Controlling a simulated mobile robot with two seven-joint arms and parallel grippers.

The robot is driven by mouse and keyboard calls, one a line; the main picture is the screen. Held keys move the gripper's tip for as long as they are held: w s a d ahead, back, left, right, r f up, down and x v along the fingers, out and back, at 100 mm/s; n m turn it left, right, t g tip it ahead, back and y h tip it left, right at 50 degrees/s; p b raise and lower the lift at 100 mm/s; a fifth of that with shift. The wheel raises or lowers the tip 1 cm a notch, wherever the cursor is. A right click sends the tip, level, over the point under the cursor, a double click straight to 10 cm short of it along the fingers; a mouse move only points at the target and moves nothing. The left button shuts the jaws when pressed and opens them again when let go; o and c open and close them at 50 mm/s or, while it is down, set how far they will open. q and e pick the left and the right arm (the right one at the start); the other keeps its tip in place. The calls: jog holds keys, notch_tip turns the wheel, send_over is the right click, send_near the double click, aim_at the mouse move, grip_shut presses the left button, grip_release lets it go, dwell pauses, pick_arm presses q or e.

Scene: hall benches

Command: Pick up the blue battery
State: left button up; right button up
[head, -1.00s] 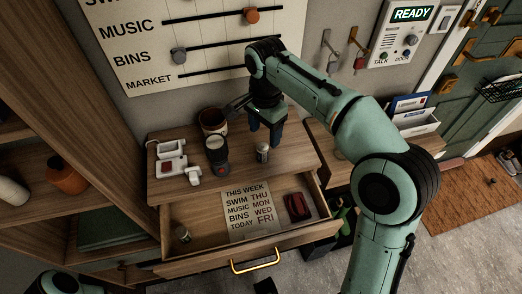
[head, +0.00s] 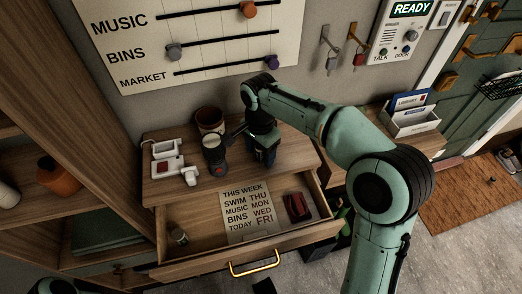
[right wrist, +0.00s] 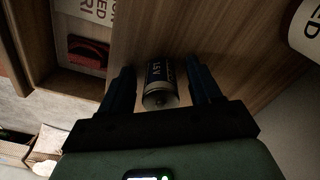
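The blue battery (right wrist: 160,82), a dark cylinder marked 1.5 V, lies in view between the fingers of my right gripper (right wrist: 160,88) in the right wrist view. A gap shows on each side of it, so the gripper is open around it, not closed on it. In the head view my right gripper (head: 264,160) points down at the cabinet top (head: 160,193), just right of a dark flashlight-like object. The battery is hidden there by the gripper. My left gripper is not in view.
The dark object (head: 215,155) stands close left of the gripper, with a pot (head: 210,121) behind and a white device (head: 170,168) farther left. The open drawer (head: 205,259) below holds a printed sheet (head: 246,207), a red item (head: 297,207) and a small cylinder (head: 179,237).

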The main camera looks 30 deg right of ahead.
jog(key=c, duration=1)
jog(key=shift+c, duration=0.4)
jog(key=shift+r, duration=0.1)
